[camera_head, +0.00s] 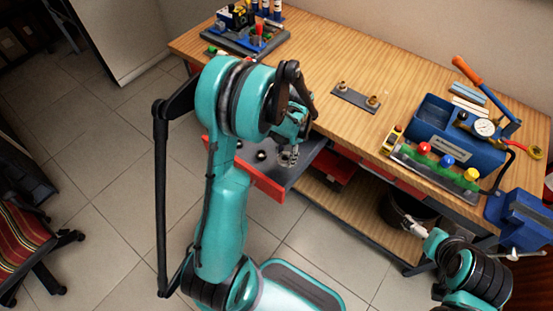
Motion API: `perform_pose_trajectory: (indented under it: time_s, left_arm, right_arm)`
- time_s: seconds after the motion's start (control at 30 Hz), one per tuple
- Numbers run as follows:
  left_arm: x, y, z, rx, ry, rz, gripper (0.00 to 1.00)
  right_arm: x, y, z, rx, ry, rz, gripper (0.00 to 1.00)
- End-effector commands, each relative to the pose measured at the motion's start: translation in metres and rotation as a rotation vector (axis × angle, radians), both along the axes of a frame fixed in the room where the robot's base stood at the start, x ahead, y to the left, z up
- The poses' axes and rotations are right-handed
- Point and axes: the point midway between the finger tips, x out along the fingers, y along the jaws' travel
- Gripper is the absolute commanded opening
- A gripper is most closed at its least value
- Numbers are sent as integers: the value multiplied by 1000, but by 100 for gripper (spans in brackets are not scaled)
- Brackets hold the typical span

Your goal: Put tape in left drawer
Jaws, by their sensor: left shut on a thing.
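The left drawer (258,181) is pulled out from under the workbench, with its red front and dark inside showing. My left gripper (289,156) is over the inner right part of this drawer, pointing down. It is shut on a small, pale grey thing that looks like the tape, but the fingers and arm hide most of it. I cannot tell whether it touches the drawer floor. My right gripper (413,225) is low at the right, in front of the bench, and too small to read.
The wooden workbench (330,70) holds a blue toolbox (450,135), a plate with coloured knobs (435,165), a metal plate with fittings (355,97) and a blue vise (520,210). A striped chair (20,235) stands at left. The tiled floor between is clear.

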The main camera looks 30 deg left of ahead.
Motion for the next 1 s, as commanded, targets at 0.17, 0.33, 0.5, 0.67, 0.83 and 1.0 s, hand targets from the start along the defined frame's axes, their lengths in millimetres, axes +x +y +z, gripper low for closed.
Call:
perform_pose_trajectory:
  time_s: [0.17,0.33,0.5,0.67,0.83,1.0]
  left_arm:
    - [0,0,-26,-1,0,2,30]
    - [0,0,-42,0,0,3,30]
    - [0,0,-64,-1,-1,4,30]
    - [0,0,-63,-1,-1,4,30]
    - [0,0,-66,-1,-1,4,30]
    - [0,0,-66,-1,-1,4,54]
  right_arm:
    - [0,0,-11,0,0,0,100]
    - [0,0,-17,0,0,0,100]
    - [0,0,-25,0,0,0,100]
    - [0,0,-24,0,0,0,100]
    - [0,0,-27,0,0,0,100]
    - [0,0,-27,0,0,0,100]
